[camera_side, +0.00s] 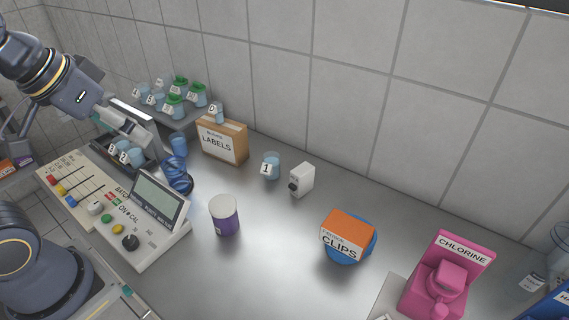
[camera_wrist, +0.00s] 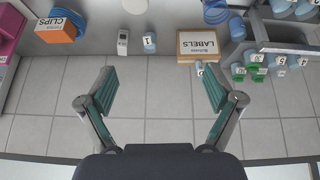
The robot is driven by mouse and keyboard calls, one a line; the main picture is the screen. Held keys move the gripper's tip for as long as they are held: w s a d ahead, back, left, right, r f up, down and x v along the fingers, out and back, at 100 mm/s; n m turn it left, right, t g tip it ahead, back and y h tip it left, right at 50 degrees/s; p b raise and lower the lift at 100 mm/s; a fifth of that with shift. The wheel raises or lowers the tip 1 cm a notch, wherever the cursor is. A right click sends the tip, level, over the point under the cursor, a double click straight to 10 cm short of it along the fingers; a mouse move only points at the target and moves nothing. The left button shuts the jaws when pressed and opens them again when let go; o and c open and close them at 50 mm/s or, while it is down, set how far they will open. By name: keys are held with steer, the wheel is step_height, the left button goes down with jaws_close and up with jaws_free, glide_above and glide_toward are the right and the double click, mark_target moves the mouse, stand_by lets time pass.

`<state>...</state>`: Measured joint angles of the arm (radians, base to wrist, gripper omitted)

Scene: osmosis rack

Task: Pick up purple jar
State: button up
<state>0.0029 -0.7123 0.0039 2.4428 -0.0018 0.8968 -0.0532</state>
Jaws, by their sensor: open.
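The purple jar (camera_side: 225,218) stands upright on the grey bench in the side view, with a white lid and a small pale label. It is just right of the control panel. In the wrist view a pale round top (camera_wrist: 135,5), cut off by the upper edge, looks like this jar. My gripper (camera_wrist: 159,72) is open and empty, its two teal-padded fingers wide apart with wall tiles behind them. In the side view my arm is at the upper left, well away from the jar and above the rack area.
A control panel (camera_side: 126,242) with a raised screen is left of the jar. Behind are a LABELS box (camera_side: 222,143), jar 1 (camera_side: 271,167) and a small white device (camera_side: 302,180). A CLIPS box (camera_side: 347,235) and pink CHLORINE holder (camera_side: 448,275) are right. Bench around the jar's right is clear.

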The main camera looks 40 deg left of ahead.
steer(key=w+d+f+g, duration=0.2)
steer(key=w+f, duration=0.1)
steer(key=w, duration=0.4)
steer(key=g, duration=0.4)
glide_above(221, 204)
step_height(221, 204, down, 11)
steer(key=shift+m, duration=0.3)
step_height(221, 204, down, 9)
steer(key=shift+f, duration=0.2)
step_height(221, 204, down, 6)
steer(key=shift+r, duration=0.1)
steer(key=c, duration=1)
